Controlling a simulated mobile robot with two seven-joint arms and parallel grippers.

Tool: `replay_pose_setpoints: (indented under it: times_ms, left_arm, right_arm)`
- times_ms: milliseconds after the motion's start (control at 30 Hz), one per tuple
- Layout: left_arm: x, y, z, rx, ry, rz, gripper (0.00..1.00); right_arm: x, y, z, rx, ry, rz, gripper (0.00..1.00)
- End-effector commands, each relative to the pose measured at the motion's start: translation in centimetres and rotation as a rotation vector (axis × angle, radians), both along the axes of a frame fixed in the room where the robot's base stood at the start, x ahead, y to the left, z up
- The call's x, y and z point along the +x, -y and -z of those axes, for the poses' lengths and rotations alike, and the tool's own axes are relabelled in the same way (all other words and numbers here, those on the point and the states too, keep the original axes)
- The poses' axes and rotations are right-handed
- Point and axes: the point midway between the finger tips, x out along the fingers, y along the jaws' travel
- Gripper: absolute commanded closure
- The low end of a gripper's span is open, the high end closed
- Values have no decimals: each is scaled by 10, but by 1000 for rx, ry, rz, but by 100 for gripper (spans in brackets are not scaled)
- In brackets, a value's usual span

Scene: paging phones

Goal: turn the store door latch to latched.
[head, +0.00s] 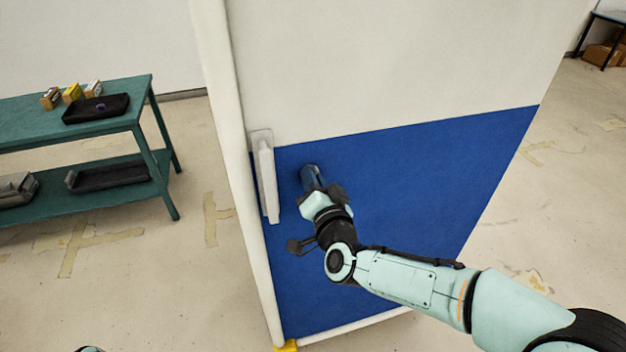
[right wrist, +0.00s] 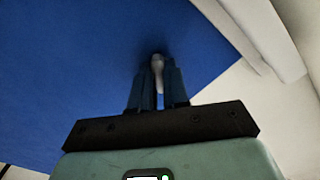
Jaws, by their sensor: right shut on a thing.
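The store door (head: 400,60) is a pale panel with a blue lower part, and it fills the middle of the head view. My right gripper (head: 308,172) is at the blue part, just right of the long pale handle. In the right wrist view its two fingers (right wrist: 158,85) are shut on a small grey piece, the latch (right wrist: 158,62), which stands out from the blue surface. The fingers hide the latch in the head view. Its exact turn angle is hard to tell. My left gripper is not in view.
The long pale door handle (head: 266,178) is close to the left of my right gripper. A green two-shelf table (head: 135,108) with a black tray (head: 92,112) and small boxes (head: 72,93) stands at the left. The floor between table and door is clear.

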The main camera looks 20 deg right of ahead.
Motion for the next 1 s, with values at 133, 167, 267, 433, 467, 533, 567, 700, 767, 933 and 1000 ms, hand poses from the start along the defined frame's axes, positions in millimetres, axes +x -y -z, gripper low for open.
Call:
replay_pose_setpoints:
  times_ms: [133, 167, 267, 433, 467, 533, 567, 700, 767, 933, 1000]
  left_arm:
    - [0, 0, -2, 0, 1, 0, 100]
    - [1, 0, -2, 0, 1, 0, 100]
    - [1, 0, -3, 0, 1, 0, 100]
    - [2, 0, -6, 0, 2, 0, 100]
    - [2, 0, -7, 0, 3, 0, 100]
    - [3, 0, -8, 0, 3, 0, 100]
    - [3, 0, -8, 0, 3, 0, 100]
    - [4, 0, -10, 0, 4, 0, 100]
    - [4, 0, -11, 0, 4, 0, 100]
    - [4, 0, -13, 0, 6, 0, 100]
    - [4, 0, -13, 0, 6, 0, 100]
  right_arm:
    - [0, 0, -1, -141, 6, 1, 100]
    - [0, 0, -1, -169, 7, 1, 100]
    - [0, 0, -1, -264, 9, 1, 100]
    - [0, 0, -1, -416, 14, 1, 100]
    - [0, 0, -1, -442, 16, 1, 100]
    - [0, 0, -1, -498, 18, 1, 100]
    - [0, 0, -1, -520, 19, 1, 100]
    - [0, 0, -1, -611, 23, 1, 100]
    - [0, 0, -1, -644, 24, 1, 100]
    - [0, 0, -1, -710, 26, 0, 100]
    - [0, 0, -1, -728, 27, 0, 100]
